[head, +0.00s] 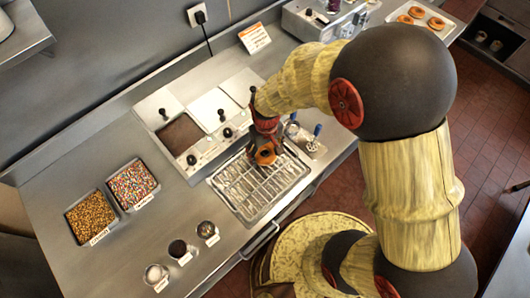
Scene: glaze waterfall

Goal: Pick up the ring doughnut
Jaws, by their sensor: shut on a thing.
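The ring doughnut (265,155) is golden brown and shows at the tips of my gripper (266,146), above the wire rack (256,193). My gripper points down and is shut on the doughnut. The fingers and arm hide part of it. I cannot tell from this view whether the doughnut touches the rack or hangs just above it.
A glaze unit with a brown well (181,134) stands left of my gripper. Trays of nuts (91,216) and coloured sprinkles (132,184) lie further left, with small bowls in front. A tray of doughnuts (437,28) is at the upper right.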

